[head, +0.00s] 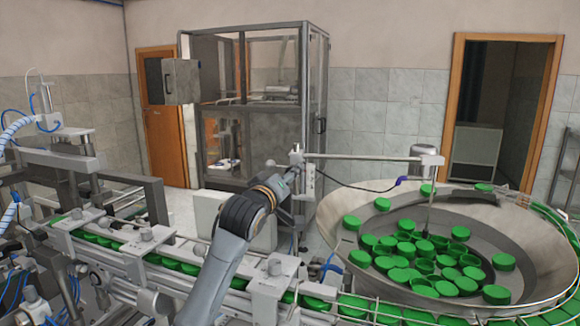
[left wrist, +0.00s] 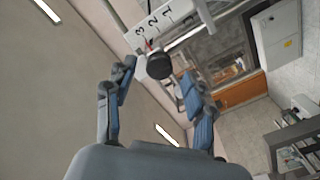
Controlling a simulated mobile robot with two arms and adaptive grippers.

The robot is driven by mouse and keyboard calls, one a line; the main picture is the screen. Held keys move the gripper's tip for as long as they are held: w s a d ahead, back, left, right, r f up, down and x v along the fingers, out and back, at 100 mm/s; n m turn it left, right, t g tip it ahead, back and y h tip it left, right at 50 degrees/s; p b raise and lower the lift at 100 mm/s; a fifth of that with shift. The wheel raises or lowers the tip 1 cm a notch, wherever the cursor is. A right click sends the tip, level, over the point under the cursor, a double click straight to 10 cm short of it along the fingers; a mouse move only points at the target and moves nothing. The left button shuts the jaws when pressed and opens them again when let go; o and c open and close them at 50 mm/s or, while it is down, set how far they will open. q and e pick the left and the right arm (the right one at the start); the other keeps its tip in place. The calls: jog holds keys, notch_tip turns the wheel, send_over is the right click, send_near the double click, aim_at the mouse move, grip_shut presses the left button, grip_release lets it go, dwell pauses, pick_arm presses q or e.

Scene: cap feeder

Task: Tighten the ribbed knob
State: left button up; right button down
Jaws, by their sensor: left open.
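The ribbed knob (left wrist: 158,65) is black and round in the left wrist view. It sits against a pale plate (left wrist: 150,30) marked with the digits 1, 2 and 3. My left gripper (left wrist: 157,74) is open, with one finger on each side of the knob's line. Gaps show between the knob and both fingers, and I cannot tell the depth between them. In the head view my left gripper (head: 291,172) is small, near the top of the post beside the cap feeder. I cannot make out the knob there. My right gripper is in neither view.
A metal bowl (head: 335,222) with many green caps stands at the right. A horizontal rod (head: 365,158) runs over it from the post. A conveyor (head: 190,284) with green caps crosses the front. A glazed cabinet (head: 313,95) stands behind.

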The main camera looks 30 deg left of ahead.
pick_arm(q)
jog(key=shift+p+x, duration=0.35)
jog(key=shift+x, duration=0.7)
jog(key=shift+w, duration=0.1)
jog(key=shift+c, duration=0.4)
grip_shut()
jog(key=shift+r, duration=0.1)
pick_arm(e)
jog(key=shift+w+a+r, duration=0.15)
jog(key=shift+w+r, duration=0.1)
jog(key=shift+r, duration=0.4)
